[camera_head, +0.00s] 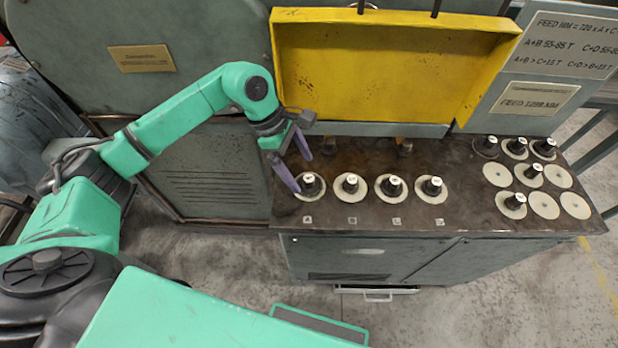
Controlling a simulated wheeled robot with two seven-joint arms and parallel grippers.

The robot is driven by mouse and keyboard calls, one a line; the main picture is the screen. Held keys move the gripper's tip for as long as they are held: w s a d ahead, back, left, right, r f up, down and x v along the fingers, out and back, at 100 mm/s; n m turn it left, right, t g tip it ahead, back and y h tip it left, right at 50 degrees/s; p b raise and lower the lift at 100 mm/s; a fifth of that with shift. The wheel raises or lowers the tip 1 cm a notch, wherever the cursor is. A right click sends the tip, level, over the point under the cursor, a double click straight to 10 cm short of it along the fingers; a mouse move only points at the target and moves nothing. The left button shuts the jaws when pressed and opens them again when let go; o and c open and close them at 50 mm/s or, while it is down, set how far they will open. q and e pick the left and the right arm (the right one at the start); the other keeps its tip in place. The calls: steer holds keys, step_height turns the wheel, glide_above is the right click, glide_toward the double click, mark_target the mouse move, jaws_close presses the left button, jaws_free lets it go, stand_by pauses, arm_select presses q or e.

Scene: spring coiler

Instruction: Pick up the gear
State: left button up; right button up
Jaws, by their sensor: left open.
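Several dark gears or spindles with pale tops stand on white discs in a row on the brown worktop. The leftmost gear (311,184) is beside my left gripper (303,174). The others in the row are a second gear (351,184), a third (393,186) and a fourth (433,187). My left gripper is open, its two purple fingers spread at the leftmost gear, one tip near its disc's left edge and the other above it. I cannot tell whether they touch it. Fine gear teeth are too small to see. My right gripper is not in view.
More gears (515,201) and empty white discs (545,206) are at the worktop's right end. A yellow tray-like cover (392,70) rises behind the row. The worktop (380,217) has small labels along its front.

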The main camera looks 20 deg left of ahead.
mark_target(308, 177)
arm_select(q)
steer(key=p+x, duration=0.1)
steer(key=x, duration=0.3)
steer(key=shift+w+d+f+p, duration=0.1)
steer(key=shift+w+d+p, duration=0.1)
steer(key=shift+p, duration=0.15)
steer(key=shift+f, duration=0.2)
jaws_close()
steer(key=shift+r, duration=0.1)
step_height(308, 177, up, 20)
steer(key=b, duration=0.3)
